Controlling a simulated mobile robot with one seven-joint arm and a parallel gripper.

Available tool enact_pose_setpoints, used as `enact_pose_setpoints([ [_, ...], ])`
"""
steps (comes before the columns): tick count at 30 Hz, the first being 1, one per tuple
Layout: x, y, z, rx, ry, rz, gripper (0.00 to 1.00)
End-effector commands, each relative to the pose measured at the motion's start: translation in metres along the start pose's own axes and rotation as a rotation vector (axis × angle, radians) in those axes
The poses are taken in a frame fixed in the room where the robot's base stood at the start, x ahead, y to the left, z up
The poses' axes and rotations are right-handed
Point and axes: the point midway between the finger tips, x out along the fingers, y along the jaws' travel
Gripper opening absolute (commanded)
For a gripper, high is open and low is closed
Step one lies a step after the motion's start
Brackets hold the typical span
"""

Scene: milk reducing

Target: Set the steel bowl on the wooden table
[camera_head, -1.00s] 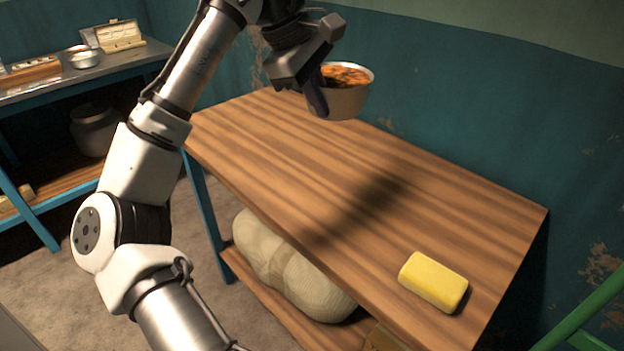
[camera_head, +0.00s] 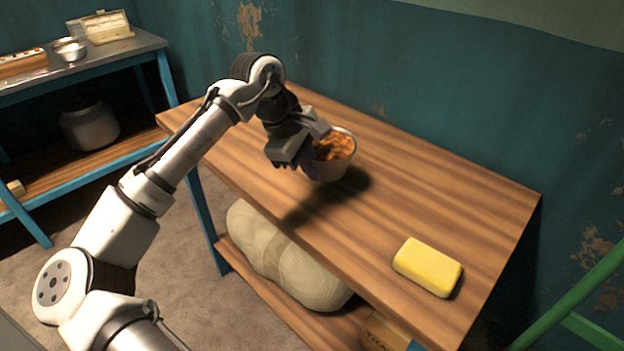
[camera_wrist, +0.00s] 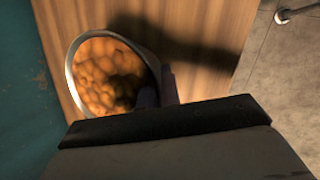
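The steel bowl (camera_head: 333,168) holds orange-brown food. It is just above or on the wooden table (camera_head: 440,200), near the table's middle; a dark shadow lies beside it, and I cannot tell whether its base touches. My gripper (camera_head: 308,162) is at the bowl's left side, with its fingers at the rim and wall. It appears shut on the bowl's wall. In the wrist view the bowl (camera_wrist: 68,70) shows its round rim and the food inside, with a finger at its lower right edge.
A yellow block (camera_head: 428,267) lies at the table's near right end. A pale sack (camera_head: 285,262) sits on the shelf below. At the back left, a metal-topped bench (camera_head: 110,55) carries small bowls and boxes. A green rail (camera_head: 575,300) stands at the right. The table's right half is mostly clear.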

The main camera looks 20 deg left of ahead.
Motion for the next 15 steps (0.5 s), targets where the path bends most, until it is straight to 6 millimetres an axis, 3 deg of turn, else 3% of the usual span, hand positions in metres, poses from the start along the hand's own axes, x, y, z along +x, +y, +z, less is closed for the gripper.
enact_pose_setpoints([
  [6, 0.028, -0.009, -0.009, 0.000, -0.001, 0.001, 0.00],
  [15, 0.032, -0.009, -0.010, 0.001, -0.001, 0.001, 0.00],
])
